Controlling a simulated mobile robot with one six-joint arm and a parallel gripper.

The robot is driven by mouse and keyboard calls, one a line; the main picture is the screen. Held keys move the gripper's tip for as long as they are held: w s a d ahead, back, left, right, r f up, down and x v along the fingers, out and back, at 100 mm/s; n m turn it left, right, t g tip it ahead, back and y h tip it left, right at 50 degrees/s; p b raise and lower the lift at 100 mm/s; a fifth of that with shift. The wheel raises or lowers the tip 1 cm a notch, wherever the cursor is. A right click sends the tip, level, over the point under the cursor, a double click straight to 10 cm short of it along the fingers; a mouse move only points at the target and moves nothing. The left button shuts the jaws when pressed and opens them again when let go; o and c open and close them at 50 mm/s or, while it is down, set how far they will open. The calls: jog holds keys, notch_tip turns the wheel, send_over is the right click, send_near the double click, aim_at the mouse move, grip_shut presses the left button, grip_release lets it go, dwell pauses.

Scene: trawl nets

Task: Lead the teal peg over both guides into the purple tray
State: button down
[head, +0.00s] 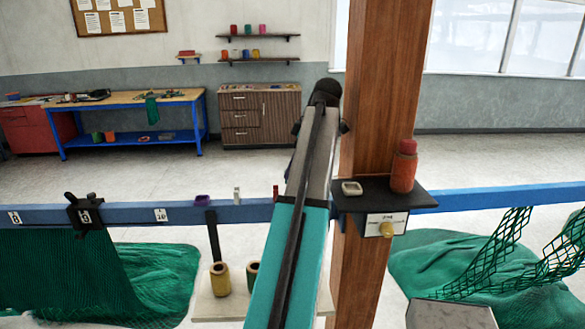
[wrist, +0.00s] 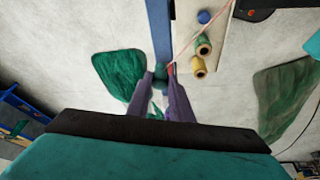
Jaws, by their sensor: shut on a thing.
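My gripper (wrist: 166,84), with purple fingers, is shut on the teal peg (wrist: 160,74) in the wrist view, above the blue rail. A small red post (wrist: 170,68) shows beside the fingertips; I cannot tell whether they touch. In the head view the red post (head: 276,193) and a white post (head: 237,195) stand on the rail; they may be the guides. A small purple piece (head: 203,200), seemingly the purple tray, is left of them. My arm hides the gripper and peg in the head view.
The blue rail (head: 140,215) crosses the view. A pale board (wrist: 186,20) beside it bears a yellow (head: 220,280) and a green cylinder (wrist: 203,45). A thin pinkish line (wrist: 206,29) runs up-right from near the fingertips. A wooden post (head: 385,80) stands right of my arm.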

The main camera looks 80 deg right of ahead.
jog(key=shift+w+a, duration=0.1)
jog(key=shift+w, duration=0.15)
dwell(0.3)
jog(key=shift+w+a+b, duration=1.6)
jog(key=shift+w+a, duration=0.35)
jog(key=shift+w, duration=4.45)
jog(key=shift+w+a+b, duration=1.55)
jog(key=shift+w+a, duration=0.4)
jog(key=shift+w, duration=4.45)
jog(key=shift+f+b, duration=0.35)
jog(key=shift+f, duration=2)
jog(key=shift+s, duration=0.15)
